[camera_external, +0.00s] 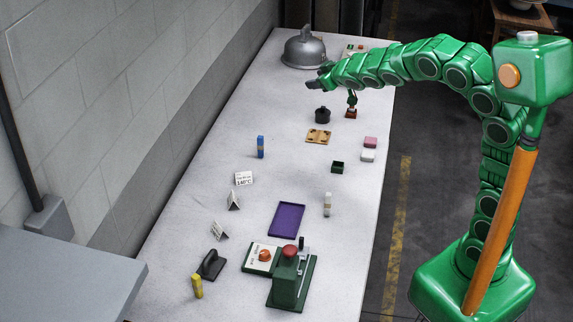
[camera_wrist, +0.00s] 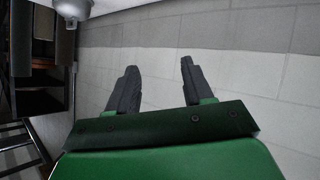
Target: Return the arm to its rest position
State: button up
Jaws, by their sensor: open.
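My green segmented arm (camera_external: 430,60) rises from its base at the right and reaches left over the far half of the white table (camera_external: 190,215). My gripper (camera_external: 313,85) is above the table near the metal dome-shaped hat form (camera_external: 303,47). In the wrist view my gripper (camera_wrist: 158,85) has two dark fingers spread apart with nothing between them. The wall (camera_wrist: 230,40) shows beyond them. A piece of the hat form (camera_wrist: 72,8) shows at the top left of the wrist view.
A black pot-like item (camera_external: 322,114) and a small brown-based stand (camera_external: 351,112) are below my forearm.

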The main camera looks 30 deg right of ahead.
jog(key=s+d+f+m+g+h, duration=0.1)
jog(key=s+d+f+m+g, duration=0.15)
jog(key=s+d, duration=0.45)
jog(key=s+d+f+m+g, duration=0.2)
jog(key=s+d+g, duration=0.1)
jog(key=s, duration=0.8)
jog(key=s+a+f+g+y, duration=0.1)
jog(key=s+g, duration=0.1)
jog(key=s, duration=0.7)
jog(key=s+a+f+g+y, duration=0.1)
jog(key=s+f+g, duration=0.15)
jog(key=s, duration=0.65)
jog(key=s+d+f+g+h, duration=0.1)
jog(key=s+d, duration=0.2)
jog(key=s, duration=0.3)
jog(key=s+d+g+h, duration=0.1)
jog(key=s+d+g, duration=0.1)
jog(key=s, duration=0.4)
jog(key=shift+d+f, duration=0.35)
jog(key=shift+d, duration=0.1)
jog(key=shift+s+m, duration=0.1)
jog(key=shift+m, duration=0.15)
